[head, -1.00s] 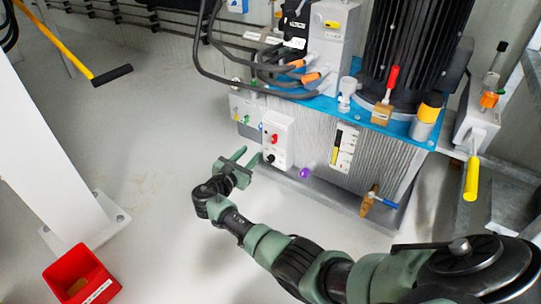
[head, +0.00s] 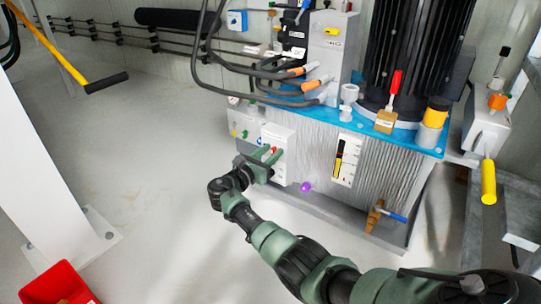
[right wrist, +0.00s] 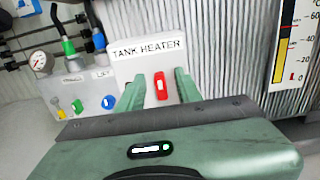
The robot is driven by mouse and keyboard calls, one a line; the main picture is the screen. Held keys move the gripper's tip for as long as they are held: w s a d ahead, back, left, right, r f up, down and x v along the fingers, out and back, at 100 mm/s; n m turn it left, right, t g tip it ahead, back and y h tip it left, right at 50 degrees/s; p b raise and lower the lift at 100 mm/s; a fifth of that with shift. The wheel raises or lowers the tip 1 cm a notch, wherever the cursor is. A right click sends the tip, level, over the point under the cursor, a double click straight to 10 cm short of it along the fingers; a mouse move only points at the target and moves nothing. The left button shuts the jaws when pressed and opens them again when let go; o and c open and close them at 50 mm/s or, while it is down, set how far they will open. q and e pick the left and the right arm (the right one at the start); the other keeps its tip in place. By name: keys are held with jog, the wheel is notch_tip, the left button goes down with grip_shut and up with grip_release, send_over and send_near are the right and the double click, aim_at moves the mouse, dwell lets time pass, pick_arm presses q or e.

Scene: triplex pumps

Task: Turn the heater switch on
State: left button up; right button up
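The white box labelled "TANK HEATER" (right wrist: 150,50) is on the front of the grey pump tank, and it also shows in the head view (head: 286,134). Its red switch (right wrist: 160,86) stands nearly upright, slightly tilted, with a pale mark on it. My right gripper (right wrist: 158,82) is open, with one finger on each side of the switch in the right wrist view. I cannot tell whether the fingers touch it. In the head view my right gripper (head: 268,155) is in front of the heater box and hides part of it. My left gripper is not in view.
A grey panel (right wrist: 88,98) with yellow, green and blue knobs is left of the heater box. A level gauge (head: 346,160) is to its right. A drain valve (head: 375,215) with a blue handle sticks out low on the tank.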

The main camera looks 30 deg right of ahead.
grip_shut()
jog(key=shift+w+a+f+n+p, duration=0.1)
jog(key=shift+n+p, duration=0.85)
jog(key=shift+n, duration=1)
jog(key=shift+w+f+n+p, duration=0.15)
jog(key=shift+n+p, duration=0.8)
jog(key=shift+n, duration=1.05)
jog(key=shift+w+a+n+p, duration=0.1)
jog(key=shift+n+p, duration=0.85)
jog(key=shift+n, duration=1)
